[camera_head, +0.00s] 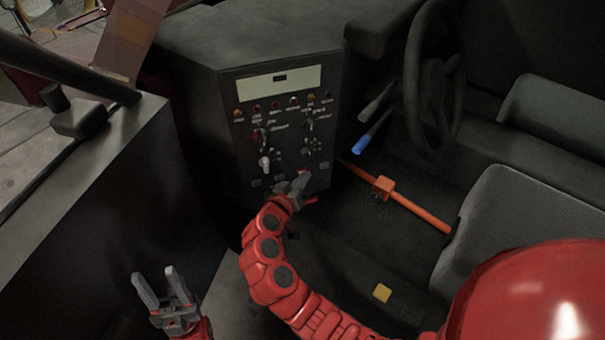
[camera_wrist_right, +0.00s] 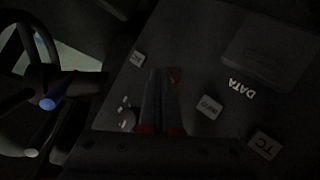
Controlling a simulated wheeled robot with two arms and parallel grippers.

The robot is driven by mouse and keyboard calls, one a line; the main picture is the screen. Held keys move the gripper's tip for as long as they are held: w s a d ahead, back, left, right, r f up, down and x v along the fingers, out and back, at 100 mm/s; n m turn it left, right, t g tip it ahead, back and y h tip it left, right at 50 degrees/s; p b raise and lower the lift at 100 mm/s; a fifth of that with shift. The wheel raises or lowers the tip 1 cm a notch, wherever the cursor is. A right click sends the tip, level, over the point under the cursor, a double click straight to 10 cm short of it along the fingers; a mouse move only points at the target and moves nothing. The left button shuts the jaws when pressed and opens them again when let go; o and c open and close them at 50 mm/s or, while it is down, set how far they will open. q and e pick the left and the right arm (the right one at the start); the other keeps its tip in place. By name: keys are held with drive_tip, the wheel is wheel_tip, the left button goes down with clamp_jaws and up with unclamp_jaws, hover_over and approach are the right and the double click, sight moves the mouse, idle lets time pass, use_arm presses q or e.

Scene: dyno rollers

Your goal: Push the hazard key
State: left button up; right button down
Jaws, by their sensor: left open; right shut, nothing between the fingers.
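The black control panel (camera_head: 277,120) faces me in the head view, with indicator lamps, switches and small keys. My right gripper (camera_head: 298,185) is shut and empty at the panel's lower part and covers some of it. I cannot tell which part is the hazard key, nor whether the fingertips touch the panel. My left gripper (camera_head: 160,288) is open and empty, low at the left.
An info key (camera_wrist_right: 209,107) and a TC key (camera_wrist_right: 264,145) are right of my fingers. A steering wheel (camera_head: 432,85), a blue-tipped lever (camera_head: 362,144) and an orange bar (camera_head: 418,211) are right of the panel. A grey seat (camera_head: 520,220) stands at the right.

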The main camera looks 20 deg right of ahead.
idle(0.6)
drive_tip(key=shift+s, duration=0.5)
drive_tip(key=shift+s, duration=0.1)
drive_tip(key=shift+s+d+b, duration=0.2)
drive_tip(key=shift+s+b, duration=0.35)
drive_tip(key=shift+s, duration=2.35)
drive_tip(key=shift+f, duration=0.1)
